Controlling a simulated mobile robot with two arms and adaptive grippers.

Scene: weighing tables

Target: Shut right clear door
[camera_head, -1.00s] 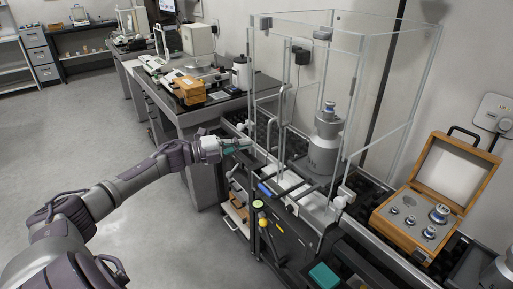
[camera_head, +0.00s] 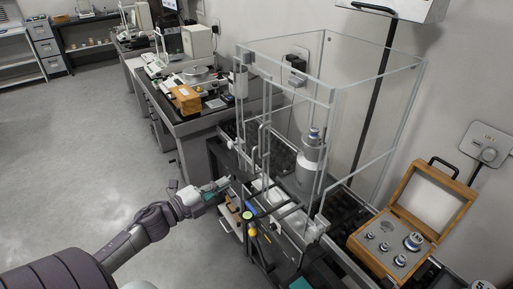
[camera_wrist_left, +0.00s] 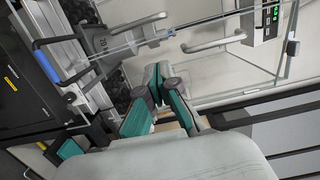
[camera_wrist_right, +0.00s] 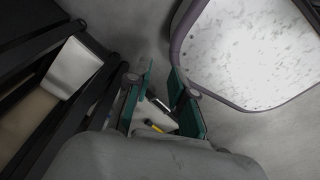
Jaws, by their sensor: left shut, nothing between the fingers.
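The clear case (camera_head: 375,110) has thin pale frames and stands on the dark bench. Clear door panels with bar handles (camera_head: 265,140) show on its front-left side; overlapping panes make it hard to tell how far the right door stands open. A grey metal weight (camera_head: 309,160) stands inside. My left gripper (camera_head: 222,184) is shut and empty, low in front of the case and apart from the handles. In the left wrist view a curved handle (camera_wrist_left: 215,45) lies beyond the shut fingers. My right gripper (camera_wrist_right: 162,78) shows only in its wrist view, fingers apart and empty.
A wooden box of weights (camera_head: 382,268) lies open right of the case. Another bench with an orange-brown box (camera_head: 186,100) and balances stands behind, to the left. The grey floor (camera_head: 80,150) at left is clear. A pale, dark-rimmed surface (camera_wrist_right: 250,50) is near my right gripper.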

